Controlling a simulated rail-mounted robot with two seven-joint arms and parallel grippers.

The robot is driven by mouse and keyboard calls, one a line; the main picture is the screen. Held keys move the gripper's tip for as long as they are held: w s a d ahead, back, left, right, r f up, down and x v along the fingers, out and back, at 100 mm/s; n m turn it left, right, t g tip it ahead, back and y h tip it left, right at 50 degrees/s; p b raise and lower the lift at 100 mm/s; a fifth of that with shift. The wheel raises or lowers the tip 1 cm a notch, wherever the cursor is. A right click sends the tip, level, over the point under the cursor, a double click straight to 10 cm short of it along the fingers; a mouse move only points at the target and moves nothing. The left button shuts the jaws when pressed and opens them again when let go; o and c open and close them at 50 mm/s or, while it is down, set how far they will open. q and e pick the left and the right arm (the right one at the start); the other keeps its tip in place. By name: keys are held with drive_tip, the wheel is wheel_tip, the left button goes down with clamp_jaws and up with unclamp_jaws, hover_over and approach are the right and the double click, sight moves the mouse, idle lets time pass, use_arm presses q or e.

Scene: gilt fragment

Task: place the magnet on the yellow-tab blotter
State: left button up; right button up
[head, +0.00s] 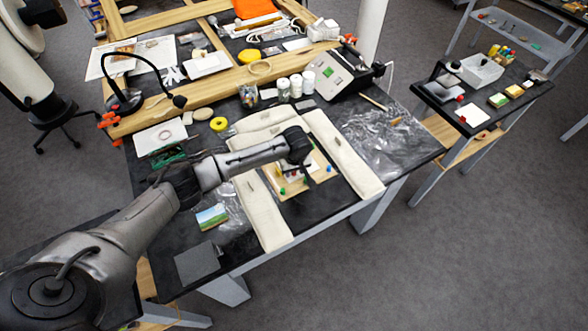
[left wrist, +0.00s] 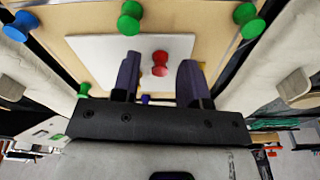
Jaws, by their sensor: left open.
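The wooden board (head: 290,187) carries a white card and several coloured pin-shaped pieces. In the left wrist view, a red pin-shaped piece (left wrist: 160,64), likely the magnet, stands on the white card (left wrist: 90,50). My left gripper (left wrist: 158,75) is open, with its two dark fingers on either side of the red piece and no clear contact. In the head view my left gripper (head: 298,165) is over the board and its wrist hides part of it. I cannot make out a blotter with a yellow tab. My right gripper is not in view.
Green pieces (left wrist: 130,17) and a blue piece (left wrist: 20,26) stand around the card. Pale padded strips (head: 262,212) flank the board. A small landscape picture (head: 212,217) and a grey square (head: 197,263) lie at the front left. A yellow ring (head: 218,124) lies behind the arm.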

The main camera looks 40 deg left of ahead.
use_arm(q)
wheel_tip(320, 180, up, 12)
drive_tip(key=d+p, duration=0.1)
drive_tip(key=p, duration=0.1)
drive_tip(key=s+d+f+m+t+h, duration=0.1)
drive_tip(key=s+d+f+m, duration=0.35)
drive_tip(key=s+d, duration=0.25)
drive_tip(key=s+d+f+m+h, duration=0.1)
drive_tip(key=s+d+f+m, duration=0.35)
drive_tip(key=s+d, duration=0.3)
drive_tip(key=s+a+r+m+t, duration=0.1)
drive_tip(key=s+m, duration=0.3)
drive_tip(key=s, duration=1.5)
drive_tip(key=shift+s+a+m+t+y, duration=0.25)
drive_tip(key=shift+s+m+t+y, duration=0.05)
drive_tip(key=shift+s+m+t, duration=0.1)
drive_tip(key=shift+r, duration=0.2)
wheel_tip(320, 180, up, 22)
drive_tip(key=p, duration=2.2)
drive_tip(key=shift+r, duration=0.2)
